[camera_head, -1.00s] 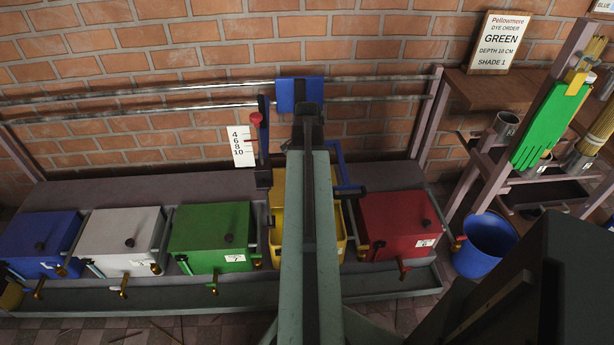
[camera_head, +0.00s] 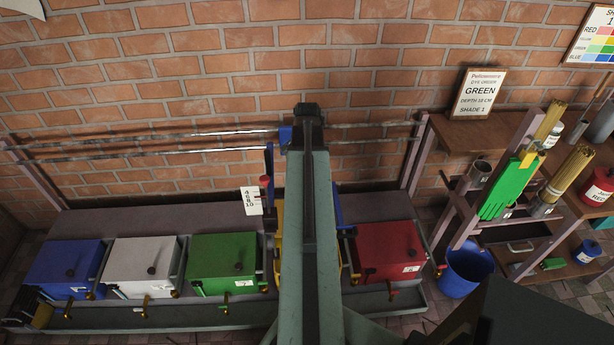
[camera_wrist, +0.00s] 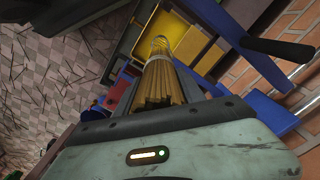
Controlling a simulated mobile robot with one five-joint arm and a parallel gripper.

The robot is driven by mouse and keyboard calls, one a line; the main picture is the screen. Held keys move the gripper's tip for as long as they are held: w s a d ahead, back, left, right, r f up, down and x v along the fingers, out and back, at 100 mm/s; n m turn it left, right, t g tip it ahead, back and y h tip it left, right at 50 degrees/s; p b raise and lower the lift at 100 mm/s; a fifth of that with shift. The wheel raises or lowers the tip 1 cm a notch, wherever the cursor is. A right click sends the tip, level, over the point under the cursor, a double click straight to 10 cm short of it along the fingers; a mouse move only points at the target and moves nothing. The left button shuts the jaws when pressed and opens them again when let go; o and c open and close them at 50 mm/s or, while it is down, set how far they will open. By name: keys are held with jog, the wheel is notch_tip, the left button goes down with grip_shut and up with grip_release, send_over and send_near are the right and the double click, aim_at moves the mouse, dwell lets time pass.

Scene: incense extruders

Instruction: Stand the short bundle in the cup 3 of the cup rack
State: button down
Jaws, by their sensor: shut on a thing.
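A bundle of thin tan sticks (camera_wrist: 158,80), banded near its far end, shows in the wrist view. My gripper (camera_wrist: 156,98) is shut on it, and the sticks point away from the wrist. In the head view my raised arm hides the gripper and bundle. The cup rack is at the right of the head view. An empty-looking metal cup (camera_head: 480,172) stands at its left, and other cups (camera_head: 541,208) hold tan stick bundles (camera_head: 568,172). I cannot read the cup numbers clearly.
Blue (camera_head: 65,266), white (camera_head: 142,262), green (camera_head: 222,258) and red (camera_head: 388,250) vats line the wall trough. A yellow vat is mostly behind my arm. Two rails (camera_head: 150,150) run above.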

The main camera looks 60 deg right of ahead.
jog(key=shift+r+p, duration=6.1)
jog(key=shift+r, duration=0.65)
jog(key=shift+f, duration=0.1)
